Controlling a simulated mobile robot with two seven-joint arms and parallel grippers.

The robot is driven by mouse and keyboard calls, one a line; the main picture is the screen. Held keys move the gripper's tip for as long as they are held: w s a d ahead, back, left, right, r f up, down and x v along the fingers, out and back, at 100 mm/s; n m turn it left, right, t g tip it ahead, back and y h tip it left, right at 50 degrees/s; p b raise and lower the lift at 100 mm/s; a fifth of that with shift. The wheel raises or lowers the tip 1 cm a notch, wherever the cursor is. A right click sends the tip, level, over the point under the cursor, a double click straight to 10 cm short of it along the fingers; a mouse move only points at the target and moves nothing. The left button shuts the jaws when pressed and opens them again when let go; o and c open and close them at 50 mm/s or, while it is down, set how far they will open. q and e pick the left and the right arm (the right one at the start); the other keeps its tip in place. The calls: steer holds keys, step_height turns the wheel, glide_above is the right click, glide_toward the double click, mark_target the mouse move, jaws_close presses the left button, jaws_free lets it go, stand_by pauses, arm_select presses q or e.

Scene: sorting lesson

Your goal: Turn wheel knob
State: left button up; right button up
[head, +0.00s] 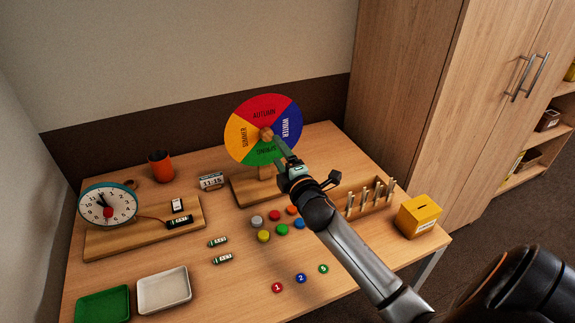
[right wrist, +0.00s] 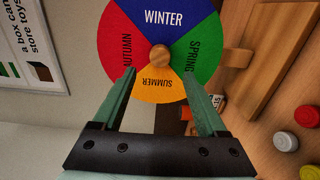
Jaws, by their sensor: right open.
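The season wheel (head: 243,112) stands upright on a wooden base at the back of the table. It has red AUTUMN at the top, blue WINTER at the right, green SPRING at the bottom and yellow SUMMER at the left. Its round wooden knob (head: 265,134) is at the centre. My right gripper (head: 280,147) is in front of the wheel near the knob. In the right wrist view the knob (right wrist: 160,56) shows beyond and between the two open green fingers (right wrist: 163,98), with nothing gripped. My left gripper is not in view.
A clock (head: 108,204) on a wooden board stands at the left. An orange cup (head: 161,166), small digital clock (head: 211,181), batteries (head: 218,241) and coloured discs (head: 264,236) lie around. A peg rack (head: 368,199) and yellow box (head: 418,216) are at the right; trays (head: 164,290) front left.

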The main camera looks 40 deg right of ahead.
steer(key=shift+v, duration=2.75)
